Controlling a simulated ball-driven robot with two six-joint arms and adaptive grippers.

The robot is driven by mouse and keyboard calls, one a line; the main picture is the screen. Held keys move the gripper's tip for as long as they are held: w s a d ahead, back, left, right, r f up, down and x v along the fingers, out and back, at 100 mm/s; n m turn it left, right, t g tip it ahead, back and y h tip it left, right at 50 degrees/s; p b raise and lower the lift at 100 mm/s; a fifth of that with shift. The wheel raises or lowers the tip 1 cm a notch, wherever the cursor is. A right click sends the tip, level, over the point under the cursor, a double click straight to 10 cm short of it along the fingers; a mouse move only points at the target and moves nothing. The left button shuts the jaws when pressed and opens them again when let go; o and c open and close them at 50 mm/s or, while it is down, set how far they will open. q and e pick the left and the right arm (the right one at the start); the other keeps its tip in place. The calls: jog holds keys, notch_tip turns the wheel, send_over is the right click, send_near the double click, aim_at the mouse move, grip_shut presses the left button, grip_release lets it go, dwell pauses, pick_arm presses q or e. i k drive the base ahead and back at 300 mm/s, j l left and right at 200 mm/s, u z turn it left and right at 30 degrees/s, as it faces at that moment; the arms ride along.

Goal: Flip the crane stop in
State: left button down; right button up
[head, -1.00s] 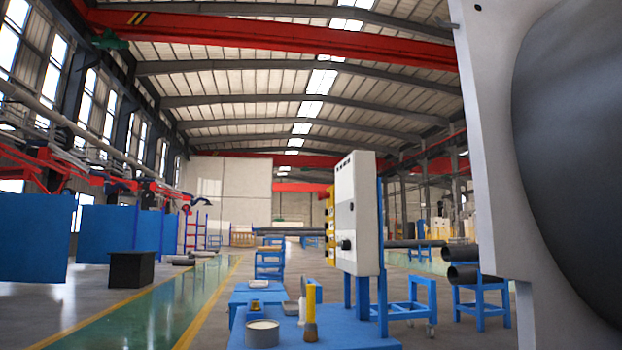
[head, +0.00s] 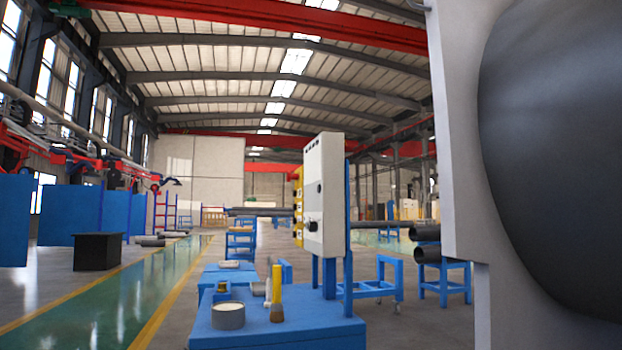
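A white upright control box (head: 326,195) stands on blue posts just right of the middle in the head view. Its narrow side carries small dark marks at the top and a dark round knob (head: 311,225) lower down. Yellow parts (head: 298,205) stick out on its left edge. I cannot tell which part, if any, is the crane stop. Neither of my grippers is in view.
A blue table (head: 300,330) below the box holds a round tin (head: 228,315) and a yellow-handled brush (head: 277,295). A large grey flanged shell (head: 555,150) fills the right side. A green floor lane (head: 120,300) runs clear at left.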

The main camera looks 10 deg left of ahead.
aim_at(289, 176)
jog(key=i+j+z, duration=0.5)
jog(key=j+z, duration=0.25)
jog(key=j, duration=0.2)
jog(key=i+j, duration=0.15)
jog(key=j, duration=0.2)
jog(key=i+j, duration=0.15)
jog(key=j, duration=0.25)
jog(key=i+j+z, duration=0.1)
jog(key=j, duration=0.25)
jog(key=i+j, duration=0.25)
jog(key=j, duration=0.15)
